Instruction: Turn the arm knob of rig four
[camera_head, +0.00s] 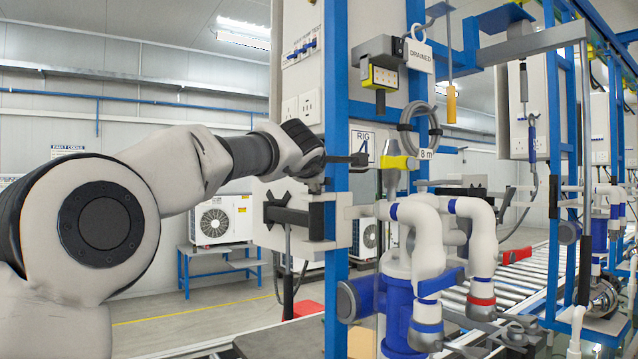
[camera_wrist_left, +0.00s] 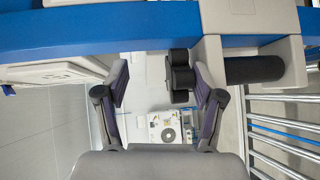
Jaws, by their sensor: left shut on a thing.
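The arm knob (camera_wrist_left: 181,77) is black and lobed, beside a pale grey bracket on rig four's blue post. In the left wrist view it sits between the fingers of my left gripper (camera_wrist_left: 160,88), close against the right finger. The left gripper (camera_head: 326,170) is shut on the knob, although a gap shows beside the left finger. My right gripper is not in view.
The grey bracket (camera_head: 343,216) clasps the blue post (camera_head: 336,80). A blue pump with white pipes (camera_head: 428,235) stands to the right. A roller conveyor (camera_head: 515,285) runs behind.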

